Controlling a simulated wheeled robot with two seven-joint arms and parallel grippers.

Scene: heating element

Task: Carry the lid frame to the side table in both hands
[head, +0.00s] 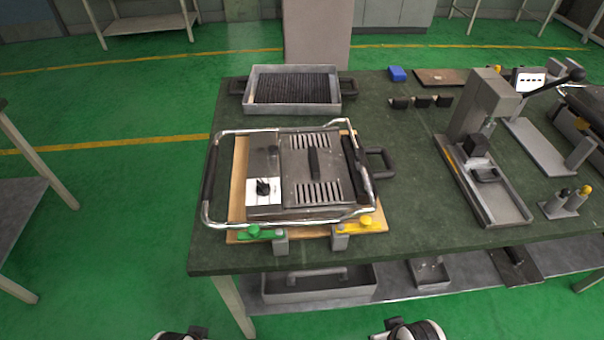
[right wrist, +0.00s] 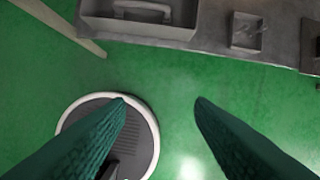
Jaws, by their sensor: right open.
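The lid frame (head: 208,190), a bent chrome tube with black grips at its left and right sides, surrounds a grey slotted unit on a wooden board on the green-topped workbench. A green clamp (head: 254,232) and a yellow clamp (head: 358,225) sit at the board's front edge. A table (head: 35,205) with a grey lower shelf is cut off at the left edge; I cannot tell if it is the side table. My right gripper (right wrist: 161,104) is open and empty, its dark green fingers above the floor in front of the bench. My left gripper's fingers are out of view.
A metal tray with a dark ribbed insert (head: 345,92) stands behind the frame. A lever press (head: 480,125) stands to the right. The bench shelf holds a grey tray (head: 320,292). Green floor is clear between the bench and the left table.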

